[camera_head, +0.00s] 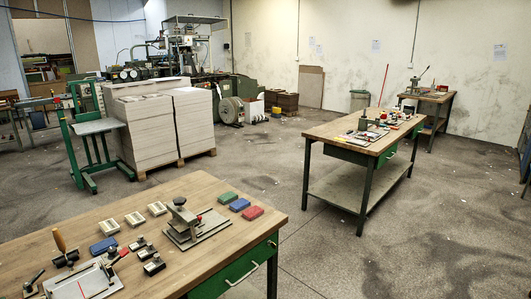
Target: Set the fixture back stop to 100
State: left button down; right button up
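A metal fixture (207,229) with a flat plate, an upright clamp-like head and a small red part stands on the near wooden table (165,192). A second flat metal plate (97,283) with a red line and a red-tipped handle lies at the table's lower left, partly cut off by the frame. I cannot tell which of these carries the back stop. No scale or number is readable at this size. Neither of my grippers is in view.
Small metal blocks (152,262), pale trays (134,219) and green, blue and red blocks (252,213) share the near table. A second workbench (333,131) with tools stands to the right. Stacked board (155,126) stands behind left. Floor (300,240) between the tables is clear.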

aim_at(73, 270)
jog(key=u, duration=1.4)
jog(key=i+l+z, duration=0.15)
jog(key=i+z, duration=0.2)
jog(key=i, duration=0.6)
